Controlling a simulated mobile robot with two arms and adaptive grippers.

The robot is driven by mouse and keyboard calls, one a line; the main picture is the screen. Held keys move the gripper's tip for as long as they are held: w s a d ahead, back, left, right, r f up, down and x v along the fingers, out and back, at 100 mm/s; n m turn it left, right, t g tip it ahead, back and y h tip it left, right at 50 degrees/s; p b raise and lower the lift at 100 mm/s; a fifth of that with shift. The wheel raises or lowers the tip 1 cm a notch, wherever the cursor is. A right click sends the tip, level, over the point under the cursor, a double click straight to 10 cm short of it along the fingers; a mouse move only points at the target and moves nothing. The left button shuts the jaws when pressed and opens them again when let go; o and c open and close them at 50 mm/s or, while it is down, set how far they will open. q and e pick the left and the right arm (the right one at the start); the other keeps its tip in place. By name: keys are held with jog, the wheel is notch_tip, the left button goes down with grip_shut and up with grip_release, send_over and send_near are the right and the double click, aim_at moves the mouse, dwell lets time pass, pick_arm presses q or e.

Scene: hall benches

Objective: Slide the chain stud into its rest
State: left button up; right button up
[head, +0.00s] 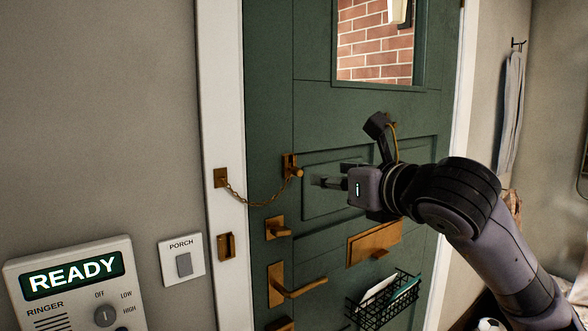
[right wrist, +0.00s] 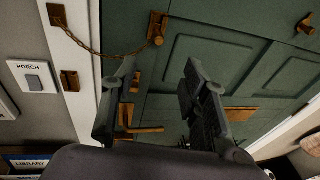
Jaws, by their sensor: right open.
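The brass chain (head: 252,202) hangs in a sagging loop from a plate (head: 220,177) on the white door frame to a brass track (head: 288,164) on the green door. Its stud (head: 297,172) sits at this track; how deeply it is seated I cannot tell. My right gripper (head: 318,182) is just right of the stud, apart from it. In the right wrist view the fingers of my right gripper (right wrist: 160,66) are spread and empty, with the stud (right wrist: 157,40) beyond them. Which fitting is the rest is not clear. My left gripper is out of view.
Below the track are a brass latch (head: 278,228), a lever handle (head: 298,288), a mail slot (head: 374,243) and a wire basket (head: 384,300). A brass keeper (head: 226,246) is on the frame. A porch switch (head: 182,262) and ringer panel (head: 78,290) are at left.

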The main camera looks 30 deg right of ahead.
jog(key=p, duration=0.2)
send_near(299, 172)
jog(key=x, duration=0.4)
jog(key=shift+w+d+f, duration=0.1)
jog(key=shift+w+d, duration=0.1)
jog(key=shift+w, duration=0.2)
jog(key=p+x, duration=0.3)
jog(key=x, duration=0.2)
jog(key=shift+a, duration=0.1)
jog(key=shift+w, duration=0.15)
jog(key=shift+c, duration=0.6)
grip_shut()
